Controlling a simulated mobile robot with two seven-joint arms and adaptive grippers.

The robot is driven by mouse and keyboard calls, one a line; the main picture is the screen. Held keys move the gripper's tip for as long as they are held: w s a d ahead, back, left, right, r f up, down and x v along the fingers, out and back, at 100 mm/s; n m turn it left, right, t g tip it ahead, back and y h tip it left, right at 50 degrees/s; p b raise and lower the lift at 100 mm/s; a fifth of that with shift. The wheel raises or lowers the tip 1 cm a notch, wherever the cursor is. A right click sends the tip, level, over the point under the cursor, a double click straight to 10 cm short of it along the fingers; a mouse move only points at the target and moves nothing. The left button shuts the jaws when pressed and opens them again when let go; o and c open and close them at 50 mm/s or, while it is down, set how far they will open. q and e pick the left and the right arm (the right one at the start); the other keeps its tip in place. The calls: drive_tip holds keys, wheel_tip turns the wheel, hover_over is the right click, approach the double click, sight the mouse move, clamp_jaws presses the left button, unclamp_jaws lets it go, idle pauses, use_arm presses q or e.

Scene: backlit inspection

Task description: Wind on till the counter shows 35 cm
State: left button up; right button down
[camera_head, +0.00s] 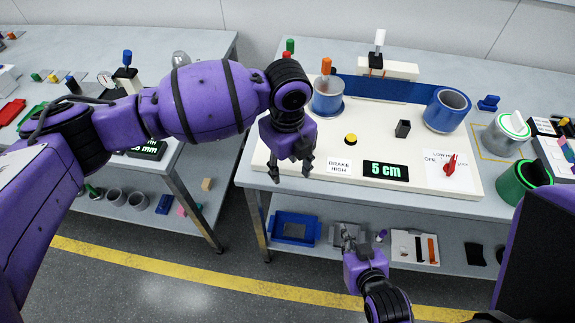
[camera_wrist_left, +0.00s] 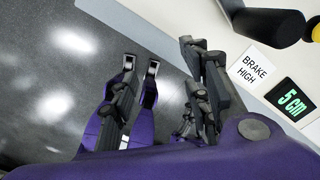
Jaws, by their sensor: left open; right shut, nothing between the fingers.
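The counter (camera_head: 386,171) reads 5 cm in green digits on black; it also shows in the left wrist view (camera_wrist_left: 291,102). It sits at the front of the white winding board (camera_head: 300,157). A blue drum (camera_head: 327,104) with an orange handle (camera_head: 326,66) stands at the board's left, and a blue spool (camera_head: 447,110) at its right. A red switch (camera_head: 450,164) is right of the counter. A label (camera_head: 340,167) reads BRAKE HIGH. My left gripper (camera_head: 290,172) is open and empty, above the board's front-left edge. My right gripper (camera_head: 350,235) is shut and empty, in front of the table.
A lower shelf (camera_head: 452,255) holds a blue tray (camera_head: 294,229). Another bench (camera_head: 60,50) is at left, with an open floor gap between.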

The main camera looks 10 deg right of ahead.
use_arm(q)
wheel_tip(320, 180, up, 8)
idle(0.9)
idle(0.3)
